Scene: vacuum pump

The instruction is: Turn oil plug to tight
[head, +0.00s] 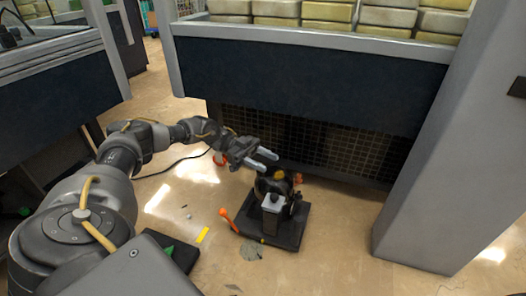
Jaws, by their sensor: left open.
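The vacuum pump (273,208) stands on a dark base on the floor, in the lower middle of the head view. A yellow-orange plug (279,175) shows on its top; I take it for the oil plug, but its tightness cannot be told at this size. My left gripper (262,160) is open, with its two pale fingers reaching right, just above and slightly left of the plug. No contact with the plug is visible. My right gripper is not in view.
An orange-handled item (228,219) leans beside the pump base. Behind stands a mesh-fronted unit (300,140) with stacked blocks above; a grey pillar (440,160) rises right. Floor between pump and pillar is clear.

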